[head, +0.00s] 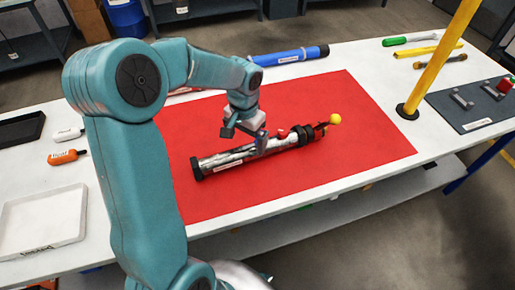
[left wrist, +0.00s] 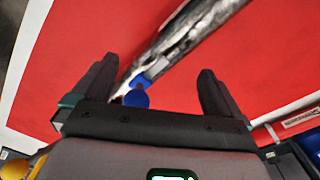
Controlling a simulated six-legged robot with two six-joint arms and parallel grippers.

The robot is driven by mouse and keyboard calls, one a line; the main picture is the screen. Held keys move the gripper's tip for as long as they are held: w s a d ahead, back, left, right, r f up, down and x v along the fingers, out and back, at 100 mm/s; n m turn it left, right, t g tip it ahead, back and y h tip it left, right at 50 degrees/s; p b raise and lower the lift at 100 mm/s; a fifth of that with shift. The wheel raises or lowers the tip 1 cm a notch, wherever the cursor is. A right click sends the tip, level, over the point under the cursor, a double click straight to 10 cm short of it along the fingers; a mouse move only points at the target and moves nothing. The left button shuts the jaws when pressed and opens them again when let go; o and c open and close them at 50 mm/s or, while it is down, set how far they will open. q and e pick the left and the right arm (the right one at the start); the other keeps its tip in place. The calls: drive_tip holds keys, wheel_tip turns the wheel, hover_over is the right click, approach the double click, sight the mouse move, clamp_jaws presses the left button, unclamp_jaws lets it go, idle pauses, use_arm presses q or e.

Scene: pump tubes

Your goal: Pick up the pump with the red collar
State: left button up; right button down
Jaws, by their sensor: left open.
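A chrome pump tube (head: 230,158) lies on the red mat (head: 370,150) in the head view. It has a black cap at its left end, black and red parts toward its right end, and a yellow ball (head: 335,119) at the tip. My left gripper (head: 245,132) is over the tube's middle-right part, its fingers apart. In the left wrist view the open fingers (left wrist: 155,85) point at the mat, with the shiny tube (left wrist: 190,35) running diagonally beyond them. A round blue piece (left wrist: 136,97) shows between the fingers. Contact with the tube cannot be told. My right gripper is not in view.
A blue tube (head: 290,57) lies behind the mat. A yellow post (head: 440,58) stands on the right, by a dark mat (head: 470,107) with small parts. A white tray (head: 42,222), a black tray (head: 20,129) and an orange-handled tool (head: 65,157) lie at the left.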

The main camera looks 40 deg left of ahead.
sight(246, 147)
use_arm(q)
wheel_tip(246, 147, down, 4)
drive_tip(key=shift+a+f, duration=0.1)
drive_tip(key=shift+f, duration=0.05)
clamp_jaws()
drive_tip(key=shift+w, duration=0.1)
idle(0.3)
